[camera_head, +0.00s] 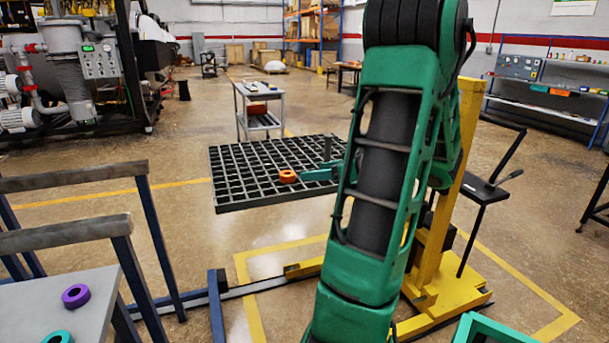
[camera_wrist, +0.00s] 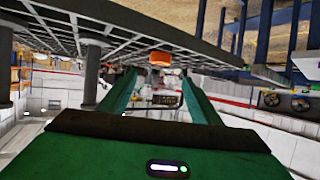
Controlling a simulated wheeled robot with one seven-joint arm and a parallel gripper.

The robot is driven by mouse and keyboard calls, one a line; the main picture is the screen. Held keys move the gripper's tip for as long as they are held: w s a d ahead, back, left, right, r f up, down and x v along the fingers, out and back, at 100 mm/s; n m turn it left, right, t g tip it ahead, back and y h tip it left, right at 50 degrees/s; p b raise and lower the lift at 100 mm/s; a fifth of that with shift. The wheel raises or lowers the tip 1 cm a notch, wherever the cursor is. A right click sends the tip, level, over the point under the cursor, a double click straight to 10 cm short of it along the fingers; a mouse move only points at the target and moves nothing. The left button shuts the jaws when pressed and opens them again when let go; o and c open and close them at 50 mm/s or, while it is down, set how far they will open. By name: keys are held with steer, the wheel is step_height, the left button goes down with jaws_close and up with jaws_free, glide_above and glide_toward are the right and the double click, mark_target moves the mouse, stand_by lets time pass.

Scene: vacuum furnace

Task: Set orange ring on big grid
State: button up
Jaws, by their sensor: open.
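The orange ring (camera_head: 288,176) sits on the big dark grid (camera_head: 228,190), within its lattice area, left of my gripper. My gripper (camera_head: 304,187) is open and empty, with its green fingers low over the grid and their tips pointing toward the ring. In the wrist view, which appears upside down, the ring (camera_wrist: 160,58) shows just beyond and between the two fingertips (camera_wrist: 160,76), apart from them. The grid (camera_wrist: 150,22) fills the upper part of that view. My green arm hides the grid's right part in the head view.
A purple ring (camera_head: 76,295) and a teal ring (camera_head: 58,337) lie on a grey table (camera_head: 30,303) at lower left. Metal rails (camera_head: 70,235) stand beside it. A yellow stand (camera_head: 440,250) is behind my arm. A small cart (camera_head: 258,95) stands behind the grid.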

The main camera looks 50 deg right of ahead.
steer(key=a+f+g+y, duration=0.1)
steer(key=a+f+g, duration=0.25)
steer(key=a, duration=0.45)
steer(key=a+f+g+y, duration=0.1)
steer(key=a+f+g, duration=0.25)
steer(key=a, duration=0.55)
steer(key=s+a+m+g, duration=0.3)
steer(key=s+a, duration=0.1)
steer(key=s, duration=0.4)
steer(key=s+a+m+g+h, duration=0.1)
steer(key=s+a+m+g, duration=0.1)
steer(key=s+a, duration=0.3)
steer(key=s+g, duration=0.1)
steer(key=s, duration=0.2)
steer(key=shift+a+r+m+g, duration=0.15)
steer(key=shift+r+m+g, duration=0.15)
steer(key=shift+m, duration=0.1)
